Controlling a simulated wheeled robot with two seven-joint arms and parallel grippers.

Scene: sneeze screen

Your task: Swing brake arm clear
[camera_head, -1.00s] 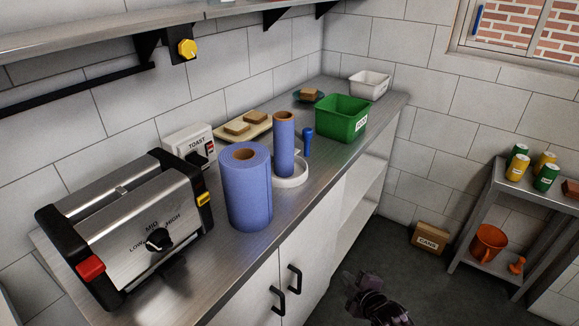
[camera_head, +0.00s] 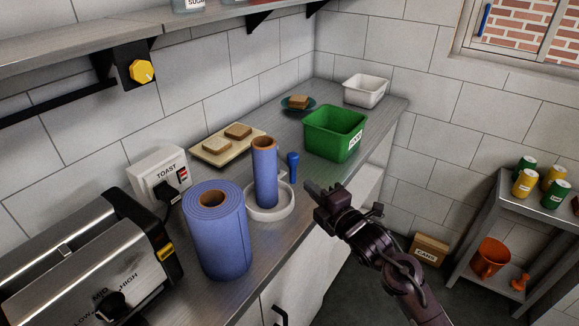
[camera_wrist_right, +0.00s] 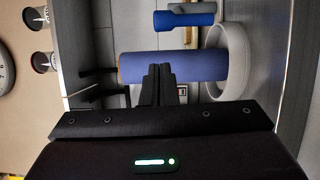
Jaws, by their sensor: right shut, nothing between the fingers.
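The brake arm (camera_head: 292,166) shows as a short upright blue handle beside the holder's thin roll. It also shows in the right wrist view as a blue bar (camera_wrist_right: 184,18). The holder has a white round base (camera_head: 270,209) with a thin blue roll (camera_head: 265,175) standing on it; in the right wrist view the roll (camera_wrist_right: 195,66) lies across behind the fingertips. My right gripper (camera_head: 312,189) is shut and empty, to the right of the handle and apart from it in the head view. It also shows in the right wrist view (camera_wrist_right: 160,78). My left gripper is not in view.
A thick blue roll (camera_head: 217,235) stands left of the holder, near the toaster (camera_head: 85,265). A board with bread (camera_head: 215,150) lies behind. A green bin (camera_head: 335,135) stands beyond the handle. A wall shelf (camera_head: 75,50) hangs above the counter.

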